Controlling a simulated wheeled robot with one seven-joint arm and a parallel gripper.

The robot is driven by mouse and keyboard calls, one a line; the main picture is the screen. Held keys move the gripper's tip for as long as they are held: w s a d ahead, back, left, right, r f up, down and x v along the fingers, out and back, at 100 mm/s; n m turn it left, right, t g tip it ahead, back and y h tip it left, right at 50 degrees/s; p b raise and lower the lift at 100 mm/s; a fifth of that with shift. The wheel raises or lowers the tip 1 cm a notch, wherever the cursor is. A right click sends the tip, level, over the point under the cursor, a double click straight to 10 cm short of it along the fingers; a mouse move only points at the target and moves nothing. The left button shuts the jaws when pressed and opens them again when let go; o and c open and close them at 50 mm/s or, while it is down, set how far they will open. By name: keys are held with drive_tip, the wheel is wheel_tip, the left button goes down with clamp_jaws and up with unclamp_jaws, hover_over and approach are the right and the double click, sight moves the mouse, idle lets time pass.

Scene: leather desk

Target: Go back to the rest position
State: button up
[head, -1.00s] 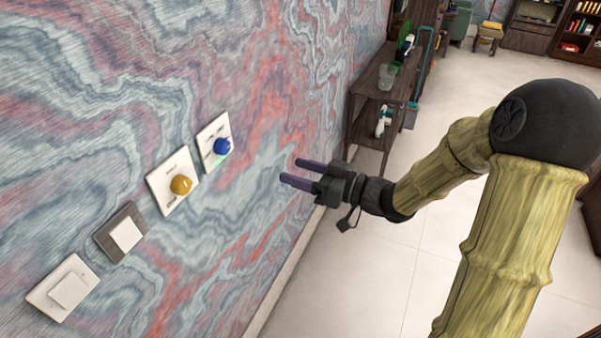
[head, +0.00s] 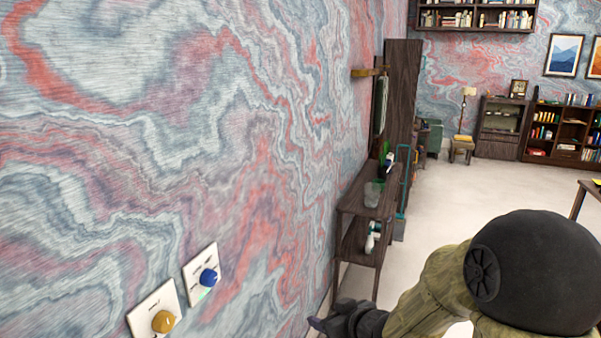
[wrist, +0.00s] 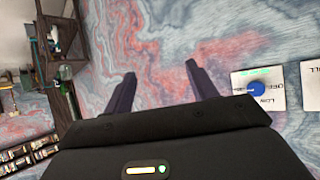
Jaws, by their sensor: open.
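My gripper (wrist: 158,88) is open and empty in the wrist view, its two dark fingers apart, with the marbled wall beyond them. In the head view my gripper (head: 316,326) is at the bottom edge, partly cut off, to the right of the wall panels. The white panel with a blue knob (head: 208,277) is on the wall to its left. That blue knob also shows in the wrist view (wrist: 257,89), to the right of the fingers and apart from them. The white panel with a yellow knob (head: 163,321) is at the bottom of the head view.
A dark wooden shelf (head: 352,242) with a glass and bottles stands against the wall ahead. The pale floor (head: 460,195) to its right is open. Bookcases (head: 560,130) and a small stool (head: 461,151) stand at the far end.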

drive_tip(key=s+d+m+g+h, duration=0.2)
drive_tip(key=s+d, duration=0.1)
drive_tip(key=s, duration=0.2)
drive_tip(key=s+d+f+m+g+h, duration=0.1)
drive_tip(key=s+d+m+g+h, duration=0.1)
drive_tip(key=s, duration=0.4)
drive_tip(key=s+d+f+m+g+h+p, duration=0.1)
drive_tip(key=s+d+m+g+h, duration=0.1)
drive_tip(key=s, duration=0.3)
drive_tip(key=shift+s+d+f+g, duration=0.3)
drive_tip(key=shift+d+g, duration=0.2)
drive_tip(key=shift+d, duration=0.4)
